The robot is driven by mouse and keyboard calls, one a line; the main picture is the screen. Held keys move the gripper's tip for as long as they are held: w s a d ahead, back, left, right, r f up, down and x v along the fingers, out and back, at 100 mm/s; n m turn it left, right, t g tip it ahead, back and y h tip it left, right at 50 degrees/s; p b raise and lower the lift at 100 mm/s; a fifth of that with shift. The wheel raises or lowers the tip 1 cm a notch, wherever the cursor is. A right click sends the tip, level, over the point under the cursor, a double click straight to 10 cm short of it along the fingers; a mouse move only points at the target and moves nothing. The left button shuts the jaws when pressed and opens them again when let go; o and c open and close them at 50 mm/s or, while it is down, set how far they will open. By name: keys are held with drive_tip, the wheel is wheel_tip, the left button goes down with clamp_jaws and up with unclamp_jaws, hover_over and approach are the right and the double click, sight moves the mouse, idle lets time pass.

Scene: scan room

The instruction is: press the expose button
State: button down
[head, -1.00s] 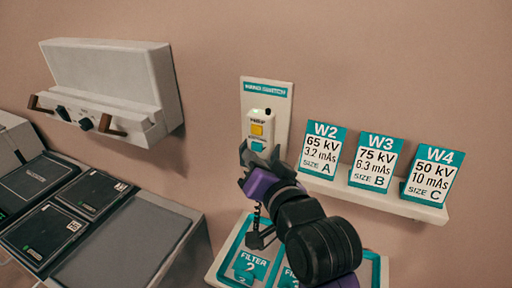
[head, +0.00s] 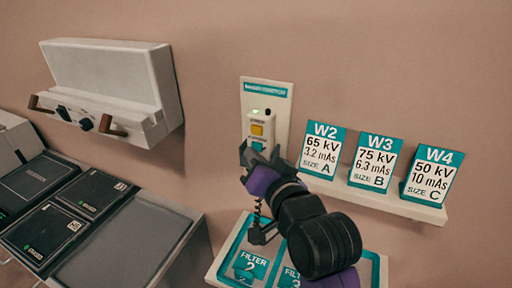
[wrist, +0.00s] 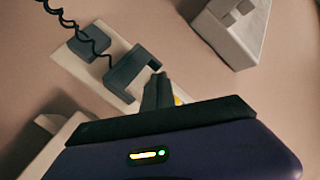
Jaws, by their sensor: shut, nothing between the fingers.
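I cannot read which button is expose.
A coiled dark cord (head: 257,212) hangs below the switch. A tray with filter cards (head: 251,266) lies beneath. A shelf (head: 385,203) with cards W2, W3 and W4 is on the right. A white wall box (head: 113,85) and a cassette bench (head: 125,245) are on the left.

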drive_tip(key=shift+w+d, duration=0.2)
drive_tip(key=shift+w, duration=0.25)
idle(0.5)
drive_tip(key=shift+s, duration=0.1)
drive_tip(key=shift+s+a+p, duration=0.35)
drive_tip(key=shift+s+p, duration=0.05)
drive_tip(key=shift+s, duration=0.35)
drive_tip(key=shift+s+a+p, duration=0.2)
drive_tip(key=shift+s+a, duration=0.1)
drive_tip(key=shift+s, duration=0.5)
drive_tip(key=shift+s+a+p, duration=0.2)
drive_tip(key=shift+s+a, duration=0.05)
drive_tip(key=shift+s, duration=0.5)
drive_tip(key=shift+s+a+p, duration=0.2)
drive_tip(key=shift+s+a, duration=0.1)
drive_tip(key=shift+s, duration=0.5)
